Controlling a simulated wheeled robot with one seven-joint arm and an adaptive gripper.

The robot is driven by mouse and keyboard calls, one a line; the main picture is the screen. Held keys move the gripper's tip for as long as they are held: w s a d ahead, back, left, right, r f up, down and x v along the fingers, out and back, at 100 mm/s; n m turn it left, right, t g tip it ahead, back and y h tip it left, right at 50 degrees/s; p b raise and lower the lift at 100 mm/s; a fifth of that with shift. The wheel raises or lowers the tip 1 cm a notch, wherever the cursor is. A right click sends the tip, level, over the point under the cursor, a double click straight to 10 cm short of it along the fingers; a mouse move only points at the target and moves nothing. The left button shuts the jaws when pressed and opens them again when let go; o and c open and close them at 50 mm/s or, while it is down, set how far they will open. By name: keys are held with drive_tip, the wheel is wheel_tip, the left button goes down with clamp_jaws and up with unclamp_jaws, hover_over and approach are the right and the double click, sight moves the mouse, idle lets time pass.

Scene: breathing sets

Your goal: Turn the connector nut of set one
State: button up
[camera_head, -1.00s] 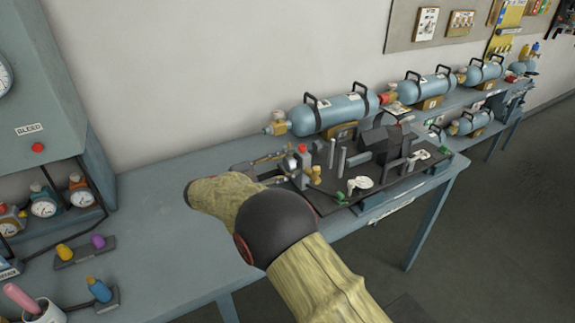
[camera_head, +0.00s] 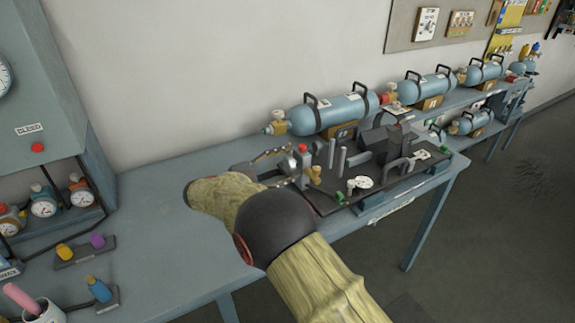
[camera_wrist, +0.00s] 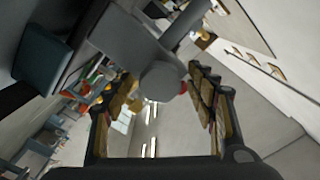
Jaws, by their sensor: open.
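The breathing set lies on a dark plate (camera_head: 325,200) on the bench, with a dark grey block (camera_head: 385,138), upright grey posts, a red-topped part (camera_head: 303,149) and a white handwheel (camera_head: 361,183). My gripper (camera_head: 282,156) is at the left end of this set, partly hidden by my forearm. In the wrist view my gripper (camera_wrist: 165,92) is open, with its padded fingers apart. A grey rounded cylinder end (camera_wrist: 161,82) shows between the fingers, with a bit of red beside it. I cannot tell whether the fingers touch it, or which part is the connector nut.
A gauge cabinet (camera_head: 45,150) is at the left. Small bottles and a cup (camera_head: 42,312) stand at the front left. The bench middle (camera_head: 160,200) is clear.

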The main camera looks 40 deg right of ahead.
drive_tip(key=v, duration=1.1)
drive_tip(key=shift+a, duration=0.4)
drive_tip(key=s+a+r+n+t+y+p, duration=0.3)
drive_tip(key=s+r+n+y, duration=0.2)
drive_tip(key=s+n+y, duration=0.6)
drive_tip(key=s+a+r+n+t+y+p, duration=0.3)
drive_tip(key=s+a+n+t+y, duration=0.3)
drive_tip(key=s+a+n, duration=0.7)
drive_tip(key=a+n+t+p, duration=0.1)
drive_tip(key=a+n, duration=0.2)
drive_tip(key=n, duration=0.3)
drive_tip(key=shift+a, duration=0.25)
